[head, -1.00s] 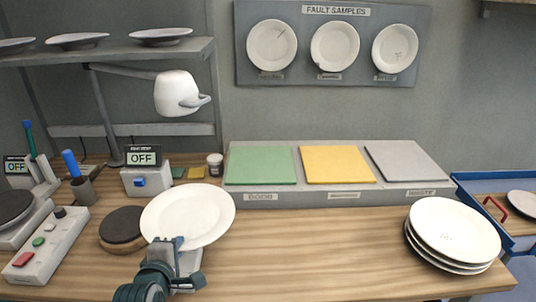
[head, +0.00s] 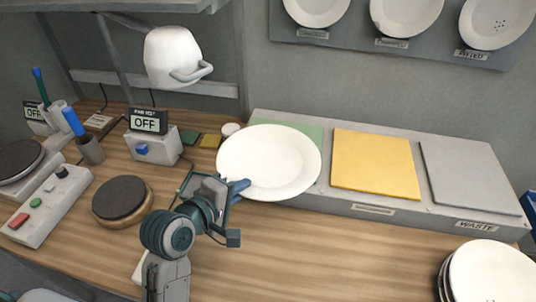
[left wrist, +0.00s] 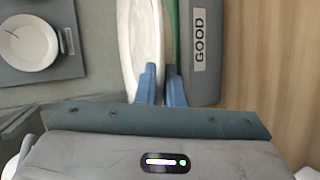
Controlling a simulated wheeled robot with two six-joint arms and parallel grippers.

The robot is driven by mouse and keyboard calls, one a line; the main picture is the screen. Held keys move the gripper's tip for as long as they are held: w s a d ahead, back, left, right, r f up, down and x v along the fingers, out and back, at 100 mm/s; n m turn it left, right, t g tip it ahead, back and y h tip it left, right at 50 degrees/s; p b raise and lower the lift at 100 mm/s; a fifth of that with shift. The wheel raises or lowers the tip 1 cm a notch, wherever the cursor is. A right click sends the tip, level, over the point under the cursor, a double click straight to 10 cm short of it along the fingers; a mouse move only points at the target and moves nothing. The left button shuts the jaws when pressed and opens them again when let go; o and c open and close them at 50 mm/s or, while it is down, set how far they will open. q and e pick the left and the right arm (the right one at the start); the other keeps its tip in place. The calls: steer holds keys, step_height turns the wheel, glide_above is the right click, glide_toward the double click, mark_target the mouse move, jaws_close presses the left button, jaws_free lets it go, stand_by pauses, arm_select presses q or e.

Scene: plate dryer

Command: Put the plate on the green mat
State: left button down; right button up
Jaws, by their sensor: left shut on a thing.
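The white plate (head: 268,160) is held at its near left rim by my left gripper (head: 238,188), which is shut on it. In the head view the plate covers most of the green mat (head: 313,133), whose far right part shows. The left wrist view shows the plate (left wrist: 140,45) nearly edge-on between my blue fingers (left wrist: 160,85). A thin green strip of the mat (left wrist: 174,40) lies beside it, near the GOOD label (left wrist: 200,40). The plate seems to be just above the mat; I cannot tell if they touch. My right gripper is not in view.
A yellow mat (head: 375,165) and a grey mat (head: 468,177) lie to the right on the same raised platform. White plates (head: 492,275) are stacked at lower right. A dark round pad (head: 122,198) and a meter (head: 150,122) stand left. The front middle table is clear.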

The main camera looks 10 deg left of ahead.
mark_target(256, 150)
arm_select(q)
steer(key=shift+w+f+b, duration=0.2)
steer(key=shift+w+b, duration=0.25)
steer(key=shift+w, duration=0.2)
steer(key=shift+w+r+p, duration=0.25)
steer(key=shift+w+p, duration=0.55)
steer(key=shift+w, duration=0.4)
steer(key=w, duration=0.3)
steer(key=w+p, duration=0.1)
steer(key=w, duration=0.3)
steer(key=w+f+p, duration=0.1)
steer(key=w, duration=0.2)
steer(key=shift+w+d+f, duration=0.1)
steer(key=shift+w+d, duration=0.1)
steer(key=shift+w, duration=0.05)
steer(key=shift+w+f, duration=0.15)
steer(key=shift+w, duration=0.05)
steer(key=shift+f, duration=0.3)
step_height(256, 150, down, 3)
steer(key=shift+r+p, duration=0.2)
steer(key=shift+p, duration=0.35)
steer(key=shift+f, duration=0.2)
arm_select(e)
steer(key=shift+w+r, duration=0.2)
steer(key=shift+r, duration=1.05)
